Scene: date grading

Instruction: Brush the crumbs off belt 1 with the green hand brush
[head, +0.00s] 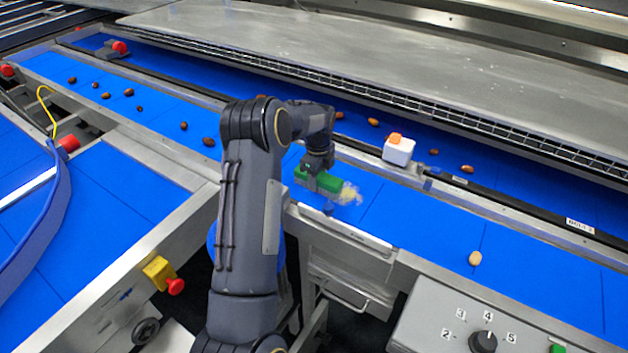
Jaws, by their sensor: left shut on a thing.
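The green hand brush (325,181) is in the head view, low over the near blue belt (415,220). My left gripper (316,166) is shut on it from above. A pale, crumbly patch (349,194) lies at the right end of the brush; I cannot tell whether some of it is bristles. The underside of the brush is hidden, and so is whether it touches the belt. My left arm covers part of the belt to the left of the brush. My right gripper is not in view.
Several brown dates (208,142) lie along the near belt at left. A pale date (475,258) lies at right. A white box with an orange top (398,149) stands on the rail between the belts. A dial panel (480,325) and a red stop button (175,286) are in front.

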